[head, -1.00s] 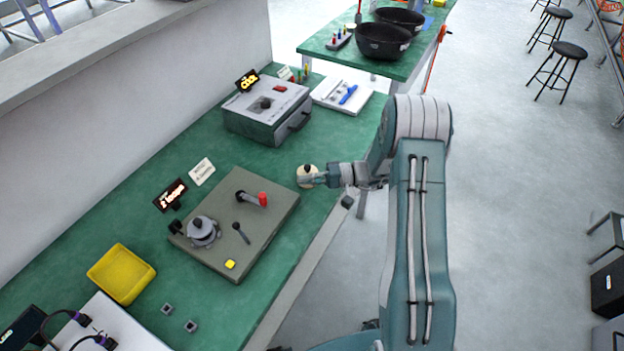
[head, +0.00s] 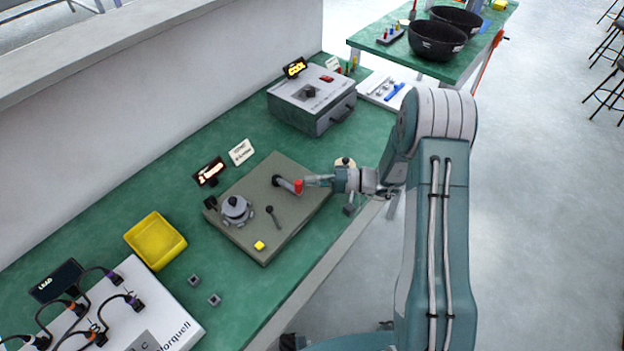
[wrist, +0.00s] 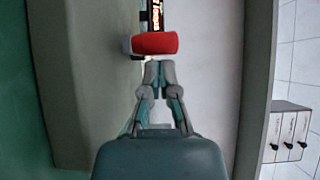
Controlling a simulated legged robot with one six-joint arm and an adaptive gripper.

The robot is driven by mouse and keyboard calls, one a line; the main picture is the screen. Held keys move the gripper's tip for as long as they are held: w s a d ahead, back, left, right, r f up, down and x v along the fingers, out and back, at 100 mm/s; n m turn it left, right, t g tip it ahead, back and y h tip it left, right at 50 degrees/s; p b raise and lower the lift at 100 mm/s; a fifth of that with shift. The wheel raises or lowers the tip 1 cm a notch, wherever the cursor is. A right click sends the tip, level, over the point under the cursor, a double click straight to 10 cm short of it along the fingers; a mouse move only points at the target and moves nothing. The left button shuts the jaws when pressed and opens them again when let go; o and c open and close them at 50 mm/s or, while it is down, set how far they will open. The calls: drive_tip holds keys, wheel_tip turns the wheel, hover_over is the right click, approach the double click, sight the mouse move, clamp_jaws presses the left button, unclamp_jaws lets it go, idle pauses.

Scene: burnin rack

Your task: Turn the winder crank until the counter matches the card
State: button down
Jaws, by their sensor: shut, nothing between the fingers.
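The winder (head: 255,228) is a flat grey-green base on the green bench. Its crank (head: 285,183) is a dark arm ending in a red handle (head: 299,186). In the wrist view the red handle (wrist: 155,43) lies across, just beyond my fingertips. My gripper (head: 309,181) is shut and empty beside the handle; contact cannot be told. The black counter (head: 210,172) with lit orange text stands behind the base; its reading is too small to be sure of. The white card (head: 241,152) stands right of the counter; its writing is blurred.
The base also carries a round grey spool part (head: 236,209), a small black lever (head: 273,214) and a yellow button (head: 259,245). A yellow tray (head: 155,240) is at left. A grey box (head: 312,101) stands behind. Small square pieces (head: 194,280) lie in front.

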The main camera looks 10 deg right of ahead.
drive_tip(key=shift+s+a+m+t, duration=0.1)
drive_tip(key=shift+s+m+t, duration=0.2)
drive_tip(key=shift+t, duration=0.2)
drive_tip(key=shift+s+a+m+t, duration=0.2)
drive_tip(key=shift+m+t, duration=0.1)
drive_tip(key=shift+t, duration=0.1)
drive_tip(key=shift+s+a+m+t+h, duration=0.15)
drive_tip(key=shift+s+m+t+h, duration=0.15)
drive_tip(key=shift+t, duration=0.25)
drive_tip(key=shift+s+a+m+t+h, duration=0.1)
drive_tip(key=shift+s+m+t, duration=0.1)
drive_tip(key=shift+m+t, duration=0.3)
drive_tip(key=m+t, duration=0.1)
drive_tip(key=s+a+m+t+h, duration=0.1)
drive_tip(key=t, duration=0.1)
drive_tip(key=shift+s+a+h, duration=0.1)
drive_tip(key=shift+s+h, duration=0.15)
drive_tip(key=shift+h, duration=0.05)
drive_tip(key=shift+s+a, duration=0.3)
drive_tip(key=shift+a, duration=0.3)
drive_tip(key=shift+s+a, duration=0.35)
drive_tip(key=shift+a, duration=0.3)
drive_tip(key=shift+s+a, duration=0.3)
drive_tip(key=shift+a, duration=0.4)
drive_tip(key=shift+a, duration=0.35)
drive_tip(key=shift+d, duration=0.1)
